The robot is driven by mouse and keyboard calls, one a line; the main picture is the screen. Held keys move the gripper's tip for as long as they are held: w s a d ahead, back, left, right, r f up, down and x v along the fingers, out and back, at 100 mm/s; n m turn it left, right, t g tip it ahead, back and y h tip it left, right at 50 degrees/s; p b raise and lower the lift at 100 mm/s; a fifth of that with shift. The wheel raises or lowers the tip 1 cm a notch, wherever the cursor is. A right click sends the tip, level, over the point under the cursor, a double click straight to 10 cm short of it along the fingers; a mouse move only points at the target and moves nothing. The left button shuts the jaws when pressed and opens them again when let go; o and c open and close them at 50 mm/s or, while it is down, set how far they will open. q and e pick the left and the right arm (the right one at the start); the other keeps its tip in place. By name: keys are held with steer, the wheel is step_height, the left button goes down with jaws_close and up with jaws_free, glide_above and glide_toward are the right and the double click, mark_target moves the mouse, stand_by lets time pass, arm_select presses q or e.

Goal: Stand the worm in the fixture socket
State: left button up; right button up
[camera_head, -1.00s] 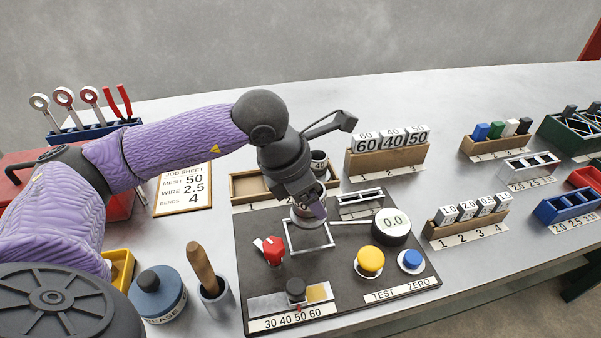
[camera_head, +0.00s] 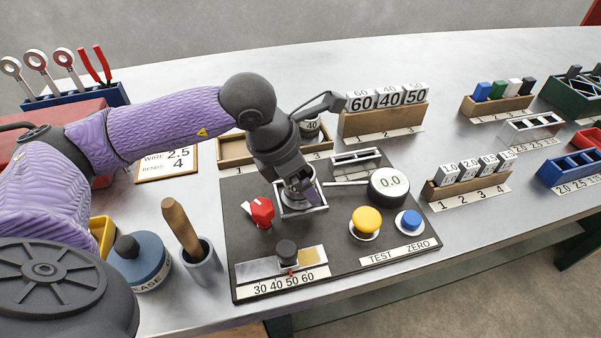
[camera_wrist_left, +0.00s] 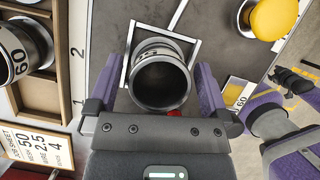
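The worm (camera_wrist_left: 161,82) is a short dark grey cylinder with a pale band, seen end-on in the left wrist view. My left gripper (camera_head: 305,194) points down over the socket, and its purple fingers stand close on both sides of the worm. The fixture socket (camera_head: 281,209) is a square pale metal frame on the black panel; it also shows in the left wrist view (camera_wrist_left: 180,37). The worm stands roughly upright within the frame's outline. My gripper hides most of it in the head view, and whether its base is seated is hidden.
A red knob (camera_head: 261,212) stands left of the socket, with a gauge reading 0.0 (camera_head: 389,186) and a yellow button (camera_head: 365,222) to its right. A wooden tray (camera_head: 232,153) holding cylinders is behind. My other arm shows partly at the left wrist view's right edge.

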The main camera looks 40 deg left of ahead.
arm_select(q)
steer(key=p+v, duration=0.3)
steer(key=v, duration=0.7)
arm_select(e)
steer(key=r, duration=0.1)
steer(key=w, duration=0.1)
steer(key=r, duration=0.1)
steer(key=shift+w+a+r, duration=0.25)
steer(key=shift+a+r, duration=0.1)
arm_select(q)
steer(key=shift+w, duration=0.1)
arm_select(e)
steer(key=shift+s, duration=0.25)
